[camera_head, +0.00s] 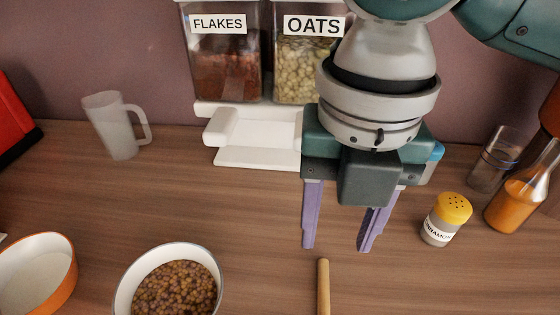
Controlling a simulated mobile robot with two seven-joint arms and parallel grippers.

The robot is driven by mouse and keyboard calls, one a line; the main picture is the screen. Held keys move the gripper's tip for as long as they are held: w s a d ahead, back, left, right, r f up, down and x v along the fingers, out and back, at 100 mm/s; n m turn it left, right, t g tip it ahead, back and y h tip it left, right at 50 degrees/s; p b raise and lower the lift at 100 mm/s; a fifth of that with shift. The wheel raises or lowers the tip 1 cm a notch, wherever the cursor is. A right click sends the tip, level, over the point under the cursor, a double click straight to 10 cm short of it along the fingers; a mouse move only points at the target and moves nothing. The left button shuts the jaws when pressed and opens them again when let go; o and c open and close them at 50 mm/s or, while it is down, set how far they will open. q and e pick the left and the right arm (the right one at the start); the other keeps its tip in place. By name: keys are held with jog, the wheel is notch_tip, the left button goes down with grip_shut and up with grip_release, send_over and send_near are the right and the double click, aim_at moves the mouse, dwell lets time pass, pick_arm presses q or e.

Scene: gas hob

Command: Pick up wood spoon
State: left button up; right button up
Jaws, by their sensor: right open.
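The wood spoon shows only as a light wooden handle (323,287) at the bottom centre of the head view. The rest of it runs out of the lower edge. My right gripper (337,246) points down over the counter, its two purple fingers apart and nothing between them. The handle's top end appears just below the fingertips in the picture, between their lines. The gripper is not touching the handle as far as I can see. My left gripper is not in view.
A white bowl of brown pieces (172,285) and an orange bowl (40,274) stand lower left. A cinnamon shaker (446,219), an orange bottle (519,193) and a glass (494,160) stand right. The FLAKES (222,60) and OATS (303,70) dispensers and a frosted mug (115,125) stand behind.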

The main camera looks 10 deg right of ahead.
aim_at(325, 283)
notch_tip(325, 283, down, 4)
jog(key=shift+s+d+b, duration=0.1)
jog(key=shift+s+b, duration=0.05)
jog(key=shift+b, duration=0.15)
notch_tip(325, 283, down, 6)
jog(key=shift+r+b, duration=0.15)
jog(key=shift+b, duration=0.2)
jog(key=shift+c, duration=0.4)
grip_shut()
